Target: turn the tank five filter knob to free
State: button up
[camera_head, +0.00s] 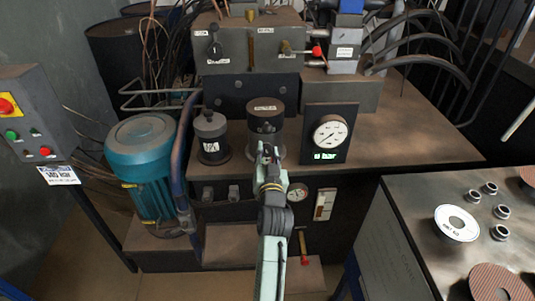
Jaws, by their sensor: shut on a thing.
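A dark grey cylinder with a pale label (265,108) stands on the brown bench in the middle, and I take it to be the tank five filter; its label is too small to read. My gripper (266,153) reaches up to the front of this cylinder and is shut on a small part there, which I take to be the filter knob. The arm and fingers hide most of the knob, so I cannot tell its setting.
A round gauge (330,132) stands close right of the cylinder, and a smaller capped cylinder (211,137) close left. A teal motor (144,155) is at left. A valve block (250,50) rises behind. The bench (420,140) is clear at right.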

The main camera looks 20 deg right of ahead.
grip_shut()
jog(key=shift+f+n+b, duration=0.2)
jog(key=shift+n+b, duration=0.3)
jog(key=shift+b, duration=0.2)
jog(key=shift+n+b, duration=0.85)
jog(key=shift+n, duration=0.25)
jog(key=shift+r+n, duration=0.2)
jog(key=shift+n, duration=0.5)
jog(key=o, duration=0.8)
grip_release()
